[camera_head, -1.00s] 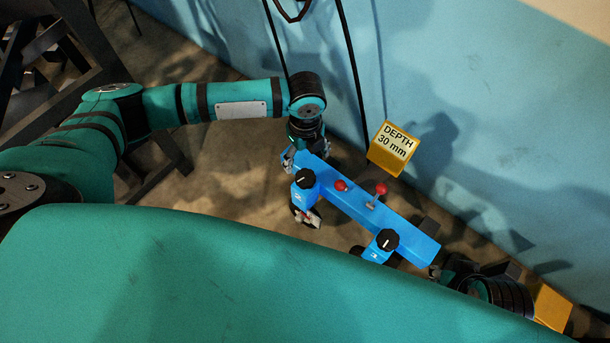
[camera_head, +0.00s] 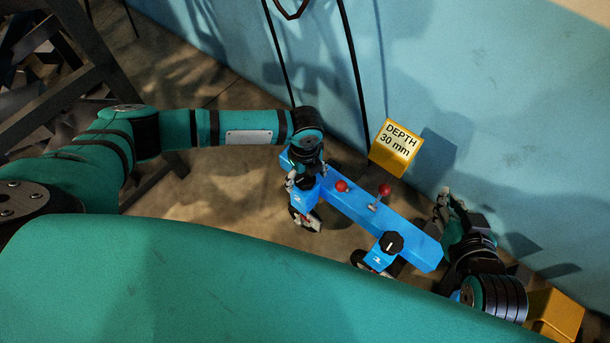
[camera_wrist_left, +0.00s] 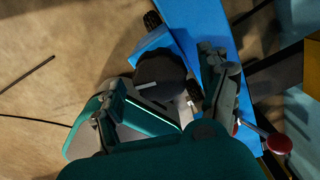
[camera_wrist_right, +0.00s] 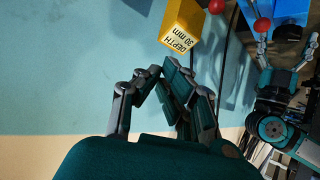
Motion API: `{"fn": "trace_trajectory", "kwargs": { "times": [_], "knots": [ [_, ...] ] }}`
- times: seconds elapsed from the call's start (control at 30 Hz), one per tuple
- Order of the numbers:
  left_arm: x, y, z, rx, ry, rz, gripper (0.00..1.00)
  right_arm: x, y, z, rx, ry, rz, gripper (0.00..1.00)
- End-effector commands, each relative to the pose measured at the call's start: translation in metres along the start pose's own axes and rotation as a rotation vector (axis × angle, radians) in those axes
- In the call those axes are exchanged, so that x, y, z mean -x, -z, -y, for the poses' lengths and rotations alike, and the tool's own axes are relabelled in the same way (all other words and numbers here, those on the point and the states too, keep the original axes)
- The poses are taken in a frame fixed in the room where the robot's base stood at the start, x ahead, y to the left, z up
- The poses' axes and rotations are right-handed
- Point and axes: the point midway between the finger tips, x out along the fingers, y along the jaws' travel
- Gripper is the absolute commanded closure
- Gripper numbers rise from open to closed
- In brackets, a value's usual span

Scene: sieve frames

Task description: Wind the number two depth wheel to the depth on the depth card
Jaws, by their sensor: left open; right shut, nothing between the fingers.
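The yellow depth card (camera_head: 396,150) reads "DEPTH 30 mm" and also shows in the right wrist view (camera_wrist_right: 186,24). A blue beam (camera_head: 345,200) carries two blue units, each with a black knob. The left unit (camera_head: 300,202) has a white mark that looks like a 2. The right unit's knob (camera_head: 391,243) is uncovered. My left gripper (camera_head: 305,172) is over the left unit and hides its knob in the head view. In the left wrist view that knob (camera_wrist_left: 160,72), with a pale pointer line, lies between its open fingers. My right gripper (camera_head: 446,206) is shut and empty beyond the beam's right end.
Two red-balled levers (camera_head: 341,186) (camera_head: 384,190) stand up from the beam, close to the left gripper. A yellow block (camera_head: 556,312) is at the lower right. Black cables (camera_head: 352,60) hang along the blue wall behind.

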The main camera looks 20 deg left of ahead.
Motion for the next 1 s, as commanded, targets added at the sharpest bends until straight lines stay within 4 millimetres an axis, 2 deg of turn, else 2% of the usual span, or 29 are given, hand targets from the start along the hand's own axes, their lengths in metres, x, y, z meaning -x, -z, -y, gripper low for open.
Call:
{"fn": "trace_trajectory", "kwargs": {
  "times": [0.23, 0.27, 0.6, 0.7, 0.83, 1.0],
  "knots": [
    [0.000, 0.000, 0.000, 0.000, 0.000, 0.000, 0.22, 0.000, 0.001, 0.000, 0.000, 0.000, -0.004, 1.00],
    [0.000, 0.000, 0.000, 0.000, 0.000, 0.000, 0.25, 0.000, 0.001, 0.000, 0.000, 0.000, -0.004, 1.00],
    [0.000, 0.000, 0.000, 0.000, 0.000, 0.000, 0.70, 0.000, 0.001, 0.000, 0.000, 0.000, -0.003, 1.00],
    [0.000, 0.000, 0.000, 0.000, 0.000, 0.000, 0.79, 0.000, 0.001, 0.000, 0.000, 0.000, -0.003, 1.00],
    [0.001, 0.000, 0.000, 0.007, -0.001, 0.000, 0.79, 0.001, -0.002, 0.000, 0.000, -0.001, 0.018, 1.00],
    [0.003, 0.000, 0.001, 0.050, 0.000, 0.000, 0.79, 0.014, -0.036, -0.005, -0.002, -0.012, 0.206, 1.00]
  ]
}}
